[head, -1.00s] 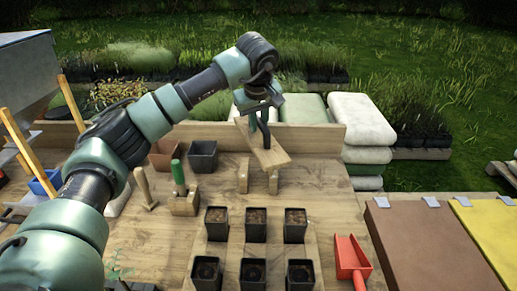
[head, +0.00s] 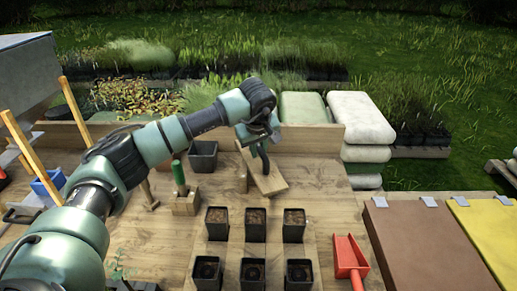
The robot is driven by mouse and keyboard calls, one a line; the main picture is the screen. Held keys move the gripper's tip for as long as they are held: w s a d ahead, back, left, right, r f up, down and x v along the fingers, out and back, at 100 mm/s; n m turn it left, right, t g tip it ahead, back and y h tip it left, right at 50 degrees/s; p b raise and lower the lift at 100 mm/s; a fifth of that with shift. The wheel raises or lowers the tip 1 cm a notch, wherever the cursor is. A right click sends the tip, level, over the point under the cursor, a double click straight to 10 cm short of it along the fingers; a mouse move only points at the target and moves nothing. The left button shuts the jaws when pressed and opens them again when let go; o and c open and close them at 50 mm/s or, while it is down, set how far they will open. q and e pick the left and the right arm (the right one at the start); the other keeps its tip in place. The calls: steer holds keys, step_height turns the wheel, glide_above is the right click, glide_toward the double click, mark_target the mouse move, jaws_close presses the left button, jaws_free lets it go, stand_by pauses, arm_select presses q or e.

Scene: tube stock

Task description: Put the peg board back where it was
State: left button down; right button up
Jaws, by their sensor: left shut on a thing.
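The peg board (head: 270,182) is a light wooden board hanging tilted from my left gripper (head: 262,150). The gripper is shut on it from above, and a dark curved part shows at the grip. The board is just above or at the two small upright wooden blocks at the back of the bench. The left block (head: 243,180) shows beside the board; the board hides the other. I cannot tell whether the board touches them. My right gripper is not in view.
Several black pots of soil (head: 255,224) stand in front of the board. A green-handled tool sits in a wooden block (head: 185,204) to the left, with an empty black pot (head: 202,156) behind. A red scoop (head: 350,258) lies right. A low back wall (head: 315,139) edges the bench.

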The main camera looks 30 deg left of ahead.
arm_select(q)
steer(key=shift+f, duration=0.55)
steer(key=c, duration=1.3)
jaws_free()
steer(key=shift+r, duration=0.15)
steer(key=shift+r, duration=0.35)
steer(key=b+v, duration=0.1)
steer(key=v, duration=1.1)
steer(key=shift+r+b, duration=0.2)
steer(key=shift+b, duration=0.1)
steer(key=shift+w, duration=0.1)
